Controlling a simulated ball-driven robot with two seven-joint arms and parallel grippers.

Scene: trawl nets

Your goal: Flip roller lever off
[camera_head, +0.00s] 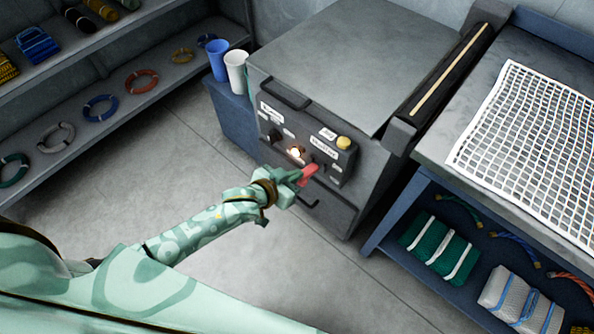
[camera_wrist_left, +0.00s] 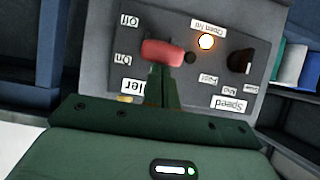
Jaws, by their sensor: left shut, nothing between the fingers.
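The roller lever has a red handle (camera_head: 309,174) at the lower right of the control panel (camera_head: 283,128) on the grey machine's front. The handle also shows in the left wrist view (camera_wrist_left: 160,53), lying crosswise beside the upside-down Off and On labels. My left gripper (camera_head: 294,180) is shut and empty right at the lever. In the left wrist view its fingertips (camera_wrist_left: 163,78) overlap the handle's near edge; I cannot tell whether they touch. The lever's pivot is partly hidden. A round lamp (camera_head: 295,152) on the panel glows orange. My right gripper is not in view.
A yellow button (camera_head: 343,142) and a dark speed knob (camera_wrist_left: 240,60) are on the panel. Blue and white cups (camera_head: 236,70) stand left of the machine. A bench with white netting (camera_head: 535,140) is on the right. Open floor lies in front.

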